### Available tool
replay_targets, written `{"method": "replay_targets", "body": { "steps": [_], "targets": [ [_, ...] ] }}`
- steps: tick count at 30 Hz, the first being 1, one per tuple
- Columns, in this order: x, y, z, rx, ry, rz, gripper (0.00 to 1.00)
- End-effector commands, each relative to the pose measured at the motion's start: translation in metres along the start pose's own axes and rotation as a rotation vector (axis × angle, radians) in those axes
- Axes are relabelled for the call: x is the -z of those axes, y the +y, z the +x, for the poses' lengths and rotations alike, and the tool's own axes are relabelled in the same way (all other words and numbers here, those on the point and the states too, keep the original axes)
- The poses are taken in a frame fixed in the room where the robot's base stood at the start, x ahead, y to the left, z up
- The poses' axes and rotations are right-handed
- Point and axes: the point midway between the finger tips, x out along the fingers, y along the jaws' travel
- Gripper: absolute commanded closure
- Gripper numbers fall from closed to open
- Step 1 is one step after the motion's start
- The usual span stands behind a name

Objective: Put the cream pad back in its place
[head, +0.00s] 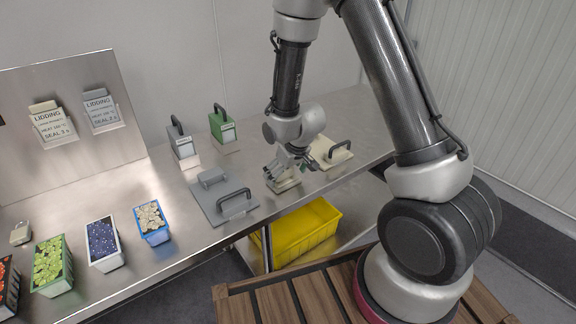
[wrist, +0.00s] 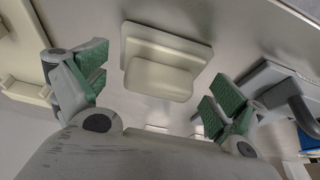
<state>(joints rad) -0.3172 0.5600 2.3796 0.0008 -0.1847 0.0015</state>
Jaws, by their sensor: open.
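The cream pad (head: 284,185) lies on the steel table below my gripper (head: 291,163), partly hidden by it. In the wrist view the cream pad (wrist: 160,62) shows as a rounded block on a wider flat base. My gripper's green-lined fingers (wrist: 152,88) are open, one toward each side of it, with nothing held. I cannot tell how far above the pad they are. A cream plate with a dark handle (head: 328,153) lies to the right of the gripper, and its edge shows at left in the wrist view (wrist: 22,62).
A grey plate with a handle (head: 222,202) and a grey pad (head: 213,177) lie left of the gripper. Grey (head: 181,141) and green (head: 222,126) handled blocks stand behind. Filled tubs, including a blue one (head: 152,223), line the left. A yellow crate (head: 305,232) sits below the table.

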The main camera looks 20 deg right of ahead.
Motion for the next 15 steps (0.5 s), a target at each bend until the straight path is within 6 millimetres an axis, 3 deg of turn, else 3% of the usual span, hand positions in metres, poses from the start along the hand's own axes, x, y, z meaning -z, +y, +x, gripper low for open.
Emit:
{"method": "replay_targets", "body": {
  "steps": [15],
  "targets": [
    [0.001,0.000,-0.098,0.000,0.004,0.000,0.04]
  ]
}}
